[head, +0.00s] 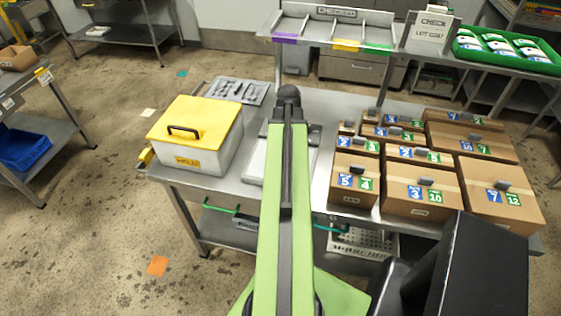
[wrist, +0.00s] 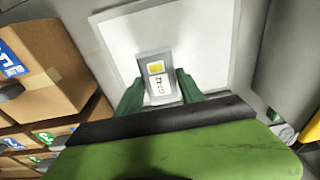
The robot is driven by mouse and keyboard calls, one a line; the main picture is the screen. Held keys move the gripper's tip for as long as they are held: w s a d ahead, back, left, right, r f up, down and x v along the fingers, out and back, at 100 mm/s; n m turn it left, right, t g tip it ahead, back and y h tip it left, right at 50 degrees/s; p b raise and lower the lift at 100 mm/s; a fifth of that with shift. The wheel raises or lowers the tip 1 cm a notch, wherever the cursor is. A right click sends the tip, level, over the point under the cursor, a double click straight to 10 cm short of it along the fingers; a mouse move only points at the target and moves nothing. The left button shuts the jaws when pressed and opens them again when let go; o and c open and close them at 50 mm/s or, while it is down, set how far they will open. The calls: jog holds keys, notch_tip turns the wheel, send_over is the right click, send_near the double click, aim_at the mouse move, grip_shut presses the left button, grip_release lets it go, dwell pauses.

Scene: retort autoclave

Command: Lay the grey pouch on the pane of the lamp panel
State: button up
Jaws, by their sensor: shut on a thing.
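In the wrist view the grey pouch (wrist: 150,58), with a yellow square and a white printed label, is between the two green fingers of my gripper (wrist: 158,80). My gripper is shut on it. Behind the pouch is the white pane (wrist: 210,45) of the lamp panel; I cannot tell whether the pouch touches it. In the head view the lamp panel (head: 254,166) lies flat on the steel table, partly hidden by my green arm. My gripper's fingers and the pouch are hidden there.
A yellow-lidded box (head: 196,134) stands left of the panel. Several cardboard boxes (head: 415,195) with numbered labels fill the table's right side. A tray of small tools (head: 238,90) lies behind the yellow-lidded box. A shelf with dividers (head: 336,27) stands at the back.

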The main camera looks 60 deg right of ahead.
jog(key=shift+w+f+b, duration=0.35)
jog(key=shift+w+f, duration=0.5)
jog(key=shift+w, duration=0.1)
jog(key=shift+w+a+f, duration=0.15)
jog(key=shift+w+a, duration=0.1)
jog(key=shift+w, duration=0.35)
notch_tip(320, 180, down, 4)
jog(key=b, duration=0.4)
jog(key=shift+f+b, duration=0.2)
jog(key=shift+b, duration=0.1)
jog(key=shift+r, duration=0.25)
jog(key=shift+f, duration=0.2)
jog(key=o, duration=1.4)
jog(key=shift+r, duration=0.1)
